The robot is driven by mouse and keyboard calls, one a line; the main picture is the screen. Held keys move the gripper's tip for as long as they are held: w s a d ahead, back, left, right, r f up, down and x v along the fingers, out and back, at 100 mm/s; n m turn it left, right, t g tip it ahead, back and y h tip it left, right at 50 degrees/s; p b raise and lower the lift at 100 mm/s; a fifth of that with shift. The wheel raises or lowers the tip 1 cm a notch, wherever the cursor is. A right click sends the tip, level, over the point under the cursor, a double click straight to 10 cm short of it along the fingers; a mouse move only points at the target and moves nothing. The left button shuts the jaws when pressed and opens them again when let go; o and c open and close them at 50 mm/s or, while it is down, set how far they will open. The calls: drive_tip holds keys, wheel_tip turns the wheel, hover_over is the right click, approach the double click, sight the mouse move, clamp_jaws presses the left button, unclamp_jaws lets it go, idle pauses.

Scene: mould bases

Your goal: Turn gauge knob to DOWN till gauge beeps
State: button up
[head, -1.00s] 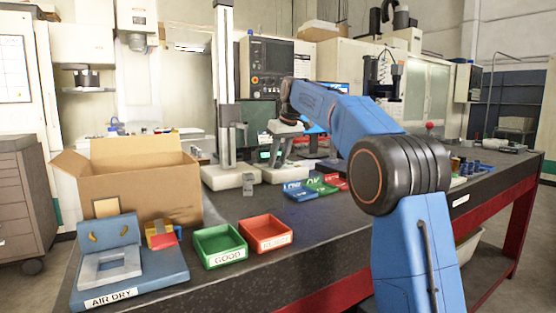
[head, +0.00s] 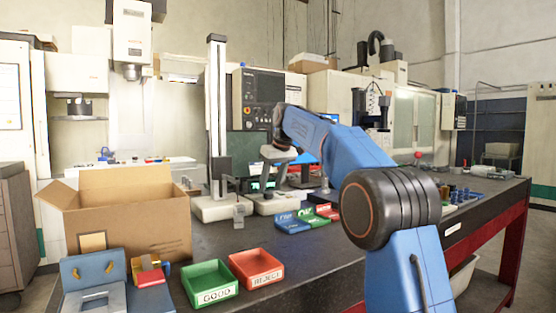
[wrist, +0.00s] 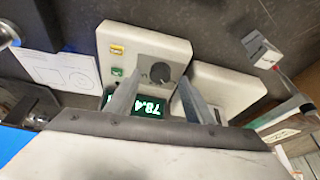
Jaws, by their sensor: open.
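The gauge (wrist: 122,38) is a pale box in the wrist view with a round dark knob (wrist: 160,72), yellow and green buttons at left and a lit display (wrist: 152,106) reading about 78.4. My gripper (wrist: 166,74) is open. Its two fingers appear on either side of the knob, with nothing visible between them but the knob; whether they touch it, I cannot tell. Any marks around the knob are too small to read. In the head view my gripper (head: 278,154) hangs above the gauge (head: 272,205), whose face is largely hidden.
A second pale base with a tall column (head: 217,110) stands close beside the gauge. Green GOOD (head: 210,284) and red REJECT (head: 256,268) bins and a cardboard box (head: 135,222) are nearer. The bench between is mostly clear.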

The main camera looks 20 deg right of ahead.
drive_tip(key=v, duration=1.5)
drive_tip(key=shift+r, duration=0.1)
